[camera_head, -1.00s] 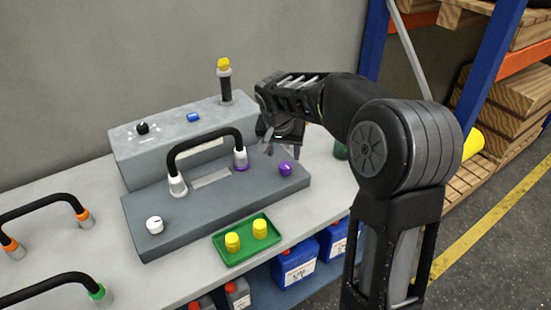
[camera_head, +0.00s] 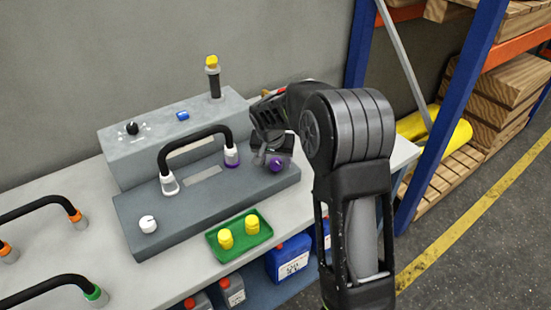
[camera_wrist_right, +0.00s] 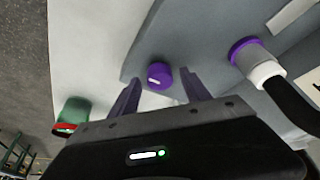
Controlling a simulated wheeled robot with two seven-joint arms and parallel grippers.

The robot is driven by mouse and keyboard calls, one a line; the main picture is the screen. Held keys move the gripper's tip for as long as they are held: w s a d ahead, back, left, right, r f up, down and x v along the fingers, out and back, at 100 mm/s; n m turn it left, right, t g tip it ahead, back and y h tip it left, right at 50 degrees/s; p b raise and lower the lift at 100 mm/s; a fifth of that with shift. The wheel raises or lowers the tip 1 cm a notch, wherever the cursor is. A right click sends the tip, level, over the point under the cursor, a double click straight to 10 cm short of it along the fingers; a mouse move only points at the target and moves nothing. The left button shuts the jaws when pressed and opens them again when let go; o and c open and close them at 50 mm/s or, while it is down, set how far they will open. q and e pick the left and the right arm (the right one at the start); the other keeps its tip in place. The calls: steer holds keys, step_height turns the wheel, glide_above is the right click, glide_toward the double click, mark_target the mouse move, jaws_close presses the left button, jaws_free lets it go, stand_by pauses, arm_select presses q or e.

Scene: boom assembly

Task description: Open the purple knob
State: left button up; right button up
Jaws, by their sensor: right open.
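The purple knob (camera_head: 277,164) sits at the right end of the grey panel box (camera_head: 205,198) on the table. In the right wrist view the purple knob (camera_wrist_right: 159,76) shows its round face with a light mark, just beyond and between the fingers. My right gripper (camera_head: 272,158) is open above the knob, and its two fingers (camera_wrist_right: 160,90) show in the wrist view on either side of the knob. I cannot tell whether they touch it. My left gripper is not in view.
A black hose (camera_head: 195,138) arches between a white and a purple fitting left of the gripper. A white knob (camera_head: 148,224) is at the box's left. A green tray (camera_head: 240,243) holds two yellow caps. A green object (camera_wrist_right: 72,113) stands near the wrist.

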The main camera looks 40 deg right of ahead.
jaws_close()
stand_by(0.6)
